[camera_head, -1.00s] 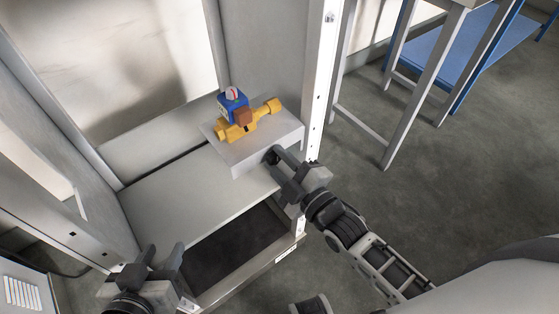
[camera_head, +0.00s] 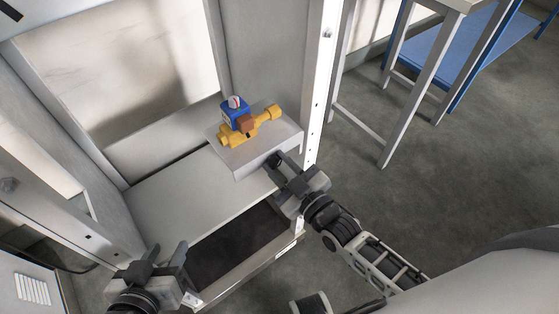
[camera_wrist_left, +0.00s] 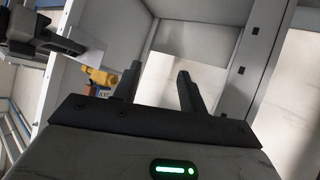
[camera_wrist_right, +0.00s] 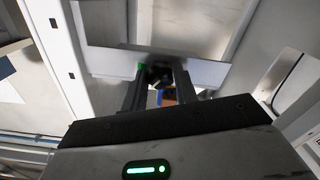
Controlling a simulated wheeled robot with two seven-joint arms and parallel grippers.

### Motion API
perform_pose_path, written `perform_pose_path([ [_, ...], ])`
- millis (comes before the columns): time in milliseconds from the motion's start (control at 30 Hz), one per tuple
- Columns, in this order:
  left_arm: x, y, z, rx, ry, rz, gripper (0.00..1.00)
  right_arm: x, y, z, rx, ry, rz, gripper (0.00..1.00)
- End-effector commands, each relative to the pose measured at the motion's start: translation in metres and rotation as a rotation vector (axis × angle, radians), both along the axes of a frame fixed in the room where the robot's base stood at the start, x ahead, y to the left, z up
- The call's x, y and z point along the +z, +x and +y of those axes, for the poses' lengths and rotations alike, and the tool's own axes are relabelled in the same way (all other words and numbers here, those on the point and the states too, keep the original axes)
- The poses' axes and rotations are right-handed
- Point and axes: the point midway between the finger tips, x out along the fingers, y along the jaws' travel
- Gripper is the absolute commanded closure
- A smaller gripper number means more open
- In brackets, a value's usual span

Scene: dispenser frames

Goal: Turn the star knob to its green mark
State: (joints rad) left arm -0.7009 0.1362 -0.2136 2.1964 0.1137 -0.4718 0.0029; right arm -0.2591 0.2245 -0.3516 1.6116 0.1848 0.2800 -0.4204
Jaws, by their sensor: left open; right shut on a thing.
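The dark star knob (camera_wrist_right: 159,74) is on the front face of a pale box (camera_head: 240,168); its shape is mostly hidden by my fingers. A small green mark (camera_wrist_right: 143,67) shows just left of it in the right wrist view. My right gripper (camera_head: 277,167) is at that front face, shut on the knob with one finger on each side; its fingers also show in the right wrist view (camera_wrist_right: 157,88). Which way the knob points cannot be told. My left gripper (camera_head: 167,252) is open and empty at the lower left, well away from the box.
A yellow valve (camera_head: 268,114) with a blue block (camera_head: 234,110) sits on top of the box. The box stands on a grey shelf (camera_head: 180,200) inside a frame with a white upright post (camera_head: 322,80) close right. A dark recess (camera_head: 240,240) lies below the shelf.

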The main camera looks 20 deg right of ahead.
Motion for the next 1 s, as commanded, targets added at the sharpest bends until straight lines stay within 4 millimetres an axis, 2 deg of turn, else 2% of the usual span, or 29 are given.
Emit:
perform_pose_path([
  [133, 0.0065, 0.0013, 0.0005, 0.003, 0.001, 0.0, 0.58, 0.0018, 0.0001, 0.0001, 0.001, 0.131, 0.048, 0.94],
  [600, 0.0104, 0.0035, 0.0028, 0.002, 0.025, 0.0, 0.58, 0.0007, 0.0002, -0.0005, 0.0, 0.546, 0.198, 0.94],
  [1000, 0.0098, 0.0028, 0.0029, 0.0, 0.03, 0.005, 0.58, -0.0006, -0.0001, -0.0006, -0.001, 0.801, 0.292, 0.94],
])
